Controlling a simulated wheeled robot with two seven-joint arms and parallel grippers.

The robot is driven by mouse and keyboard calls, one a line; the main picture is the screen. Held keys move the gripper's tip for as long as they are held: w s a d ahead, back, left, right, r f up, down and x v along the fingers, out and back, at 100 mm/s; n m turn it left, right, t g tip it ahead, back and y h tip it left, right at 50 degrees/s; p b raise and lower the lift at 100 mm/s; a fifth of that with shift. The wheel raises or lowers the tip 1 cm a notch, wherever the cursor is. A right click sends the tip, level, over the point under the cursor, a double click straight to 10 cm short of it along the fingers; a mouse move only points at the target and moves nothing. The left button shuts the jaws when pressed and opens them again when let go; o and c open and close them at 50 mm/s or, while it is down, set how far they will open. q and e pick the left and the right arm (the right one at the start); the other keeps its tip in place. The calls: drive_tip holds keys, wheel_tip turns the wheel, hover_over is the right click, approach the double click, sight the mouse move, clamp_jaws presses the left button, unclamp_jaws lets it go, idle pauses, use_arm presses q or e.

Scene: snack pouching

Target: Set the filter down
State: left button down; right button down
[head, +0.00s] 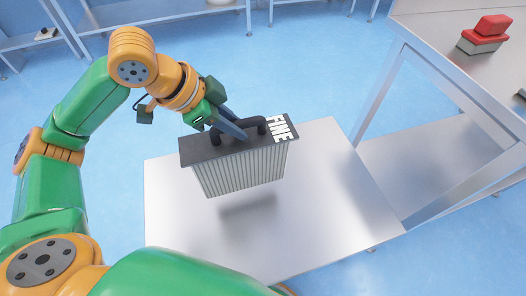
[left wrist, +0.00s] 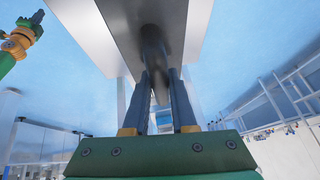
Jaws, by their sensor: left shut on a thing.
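The filter (head: 240,168) is a grey pleated block with a dark top, a black handle and the word "FINE" in white. In the head view it hangs above a bare metal table (head: 325,200), with its shadow on the surface below and a gap between them. My left gripper (head: 243,134) is shut on the filter's handle from the upper left. In the left wrist view the gripper's fingers (left wrist: 160,95) close on the dark handle (left wrist: 153,45). My right gripper does not show in the head view; a green and orange arm at the left edge of the wrist view shows no clear fingers.
A taller metal bench (head: 440,45) with a lower shelf stands at the right. A red and grey block (head: 484,35) lies on it. Metal shelving (head: 130,14) runs along the back. The table is clear around the filter's shadow.

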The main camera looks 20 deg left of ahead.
sight(263, 153)
use_arm(q)
drive_tip(key=d+f, duration=0.1)
drive_tip(key=f, duration=0.1)
drive_tip(key=w+d+f+b, duration=0.1)
drive_tip(key=d, duration=0.1)
drive_tip(key=d+f, duration=0.2)
drive_tip(key=shift+w+f+b, duration=0.3)
drive_tip(key=shift+f+b, duration=0.05)
drive_tip(key=shift+b, duration=0.05)
wheel_tip(263, 153, down, 3)
drive_tip(key=shift+d+f+b, duration=0.15)
drive_tip(key=shift+f+b, duration=0.05)
drive_tip(key=shift+b, duration=0.55)
drive_tip(key=c, duration=0.7)
unclamp_jaws()
